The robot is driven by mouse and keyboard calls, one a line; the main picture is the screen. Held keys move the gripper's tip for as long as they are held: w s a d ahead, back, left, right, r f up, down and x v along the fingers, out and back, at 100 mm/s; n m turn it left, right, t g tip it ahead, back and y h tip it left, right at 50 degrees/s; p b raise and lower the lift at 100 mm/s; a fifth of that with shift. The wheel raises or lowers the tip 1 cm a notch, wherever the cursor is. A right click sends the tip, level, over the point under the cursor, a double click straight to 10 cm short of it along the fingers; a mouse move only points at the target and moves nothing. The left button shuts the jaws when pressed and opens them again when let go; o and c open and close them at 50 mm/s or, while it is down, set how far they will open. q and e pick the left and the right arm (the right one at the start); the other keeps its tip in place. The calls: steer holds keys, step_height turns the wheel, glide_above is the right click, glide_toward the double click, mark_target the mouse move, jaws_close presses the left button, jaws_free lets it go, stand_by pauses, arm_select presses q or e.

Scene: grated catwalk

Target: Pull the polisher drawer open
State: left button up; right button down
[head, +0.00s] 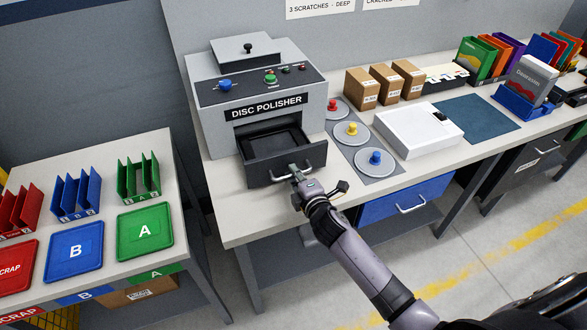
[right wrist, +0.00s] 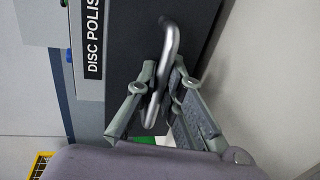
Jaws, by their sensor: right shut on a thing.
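The grey disc polisher (head: 215,125) stands on the bench in the head view, with its name label above the drawer opening. Its dark drawer (head: 262,170) sticks out of the body, and the black hollow inside shows from above. My right gripper (head: 297,176) is at the drawer front, shut on the silver bar handle (head: 315,171). In the right wrist view the fingers of my right gripper (right wrist: 160,88) close around the handle (right wrist: 169,40), one on each side. The fingers partly hide the handle. My left gripper is not in view.
Right of the polisher are three discs with coloured knobs (head: 352,130), a white box (head: 415,130) and cardboard boxes (head: 385,82). A blue drawer (head: 385,203) sits under the bench. A left table holds coloured trays (head: 73,250). Floor is clear in front.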

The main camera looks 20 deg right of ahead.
steer(key=c, duration=2)
jaws_free()
steer(key=shift+o, duration=0.2)
steer(key=v, duration=1.2)
